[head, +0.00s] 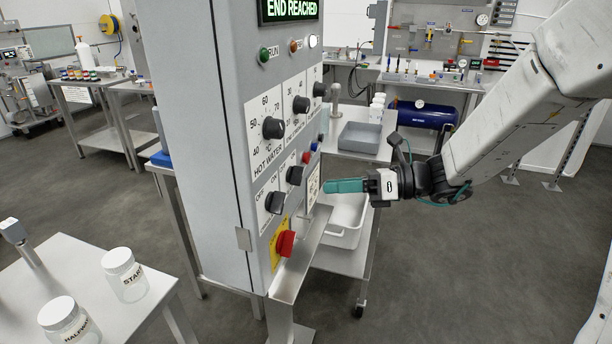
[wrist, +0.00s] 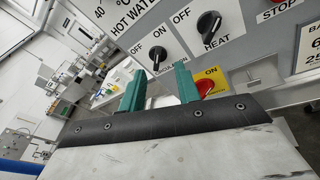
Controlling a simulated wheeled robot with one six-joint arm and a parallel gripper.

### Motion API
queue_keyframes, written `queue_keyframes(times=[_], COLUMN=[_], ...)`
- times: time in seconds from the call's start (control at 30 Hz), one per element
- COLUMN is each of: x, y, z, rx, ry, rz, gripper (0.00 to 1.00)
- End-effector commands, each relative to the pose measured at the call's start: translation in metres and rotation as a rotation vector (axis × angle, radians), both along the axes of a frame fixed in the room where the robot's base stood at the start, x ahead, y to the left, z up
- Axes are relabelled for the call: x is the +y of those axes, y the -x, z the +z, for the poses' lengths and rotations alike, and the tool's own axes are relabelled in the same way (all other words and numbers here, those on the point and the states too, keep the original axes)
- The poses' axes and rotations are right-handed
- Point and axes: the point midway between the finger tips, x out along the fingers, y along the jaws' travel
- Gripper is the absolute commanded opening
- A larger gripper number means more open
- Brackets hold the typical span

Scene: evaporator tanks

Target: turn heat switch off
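The heat switch is a black rotary knob on a white plate marked OFF and HEAT, at the top of the wrist view (wrist: 208,25). In the head view it appears to be the right one of two lower black knobs (head: 294,175) on the grey control panel. I cannot tell its exact pointer angle. My gripper (head: 345,186) is to the right of the panel, apart from the knob, with teal fingers pointing at the panel. In the wrist view the fingers (wrist: 160,88) stand apart with an empty gap, below the heat knob.
A similar black knob (wrist: 158,55) sits left of the heat switch. A red knob (head: 285,243) on yellow is below. Red and blue buttons (head: 309,152) are nearby. A metal ledge (head: 300,255) juts below; a white tub (head: 342,222) stands behind.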

Motion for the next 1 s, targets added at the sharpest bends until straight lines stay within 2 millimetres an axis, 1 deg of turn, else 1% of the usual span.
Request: queue_keyframes(times=[0.03, 0.1, 0.23, 0.37, 0.47, 0.7, 0.8, 1.0], x=[-0.001, -0.004, -0.008, -0.004, 0.009, 0.046, 0.055, 0.063], y=[-0.018, -0.038, -0.061, -0.070, -0.075, -0.087, -0.091, -0.095], z=[-0.010, -0.019, -0.029, -0.033, -0.033, -0.032, -0.032, -0.032], rx=[0.081, 0.172, 0.272, 0.303, 0.304, 0.301, 0.301, 0.300], ry=[-0.052, -0.119, -0.198, -0.222, -0.222, -0.221, -0.221, -0.221], rz=[-0.059, -0.131, -0.214, -0.237, -0.237, -0.235, -0.238, -0.238], gripper=[0.33, 0.33, 0.33, 0.33, 0.33, 0.33, 0.33, 0.33])
